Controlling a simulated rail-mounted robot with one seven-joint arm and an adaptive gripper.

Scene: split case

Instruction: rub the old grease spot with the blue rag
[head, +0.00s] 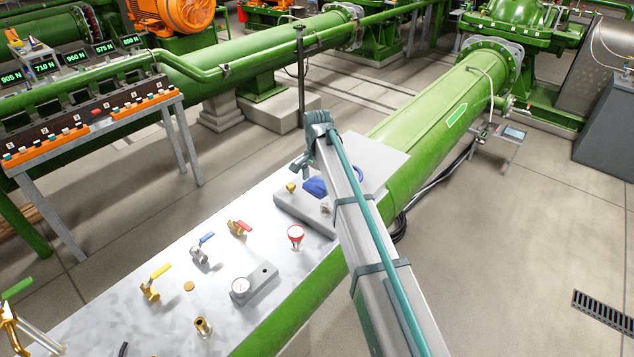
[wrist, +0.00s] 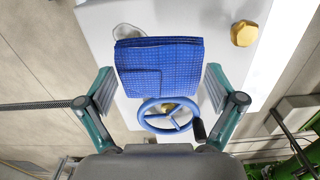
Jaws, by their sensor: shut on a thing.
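The blue rag (wrist: 158,80), a folded square cloth, sits between the two fingers of my gripper (wrist: 158,88) in the wrist view, and the gripper is shut on it. In the wrist view a pale surface lies below the rag. A greyish rounded patch (wrist: 124,31) shows past the rag's far edge, partly covered; I cannot tell if it is the grease spot.
A blue handwheel (wrist: 166,121) is close beside the rag, and a brass hex fitting (wrist: 244,33) stands to the right. On the bench (head: 110,300) are a red-rimmed gauge (head: 296,233), several valves and a grey gauge block (head: 262,277).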

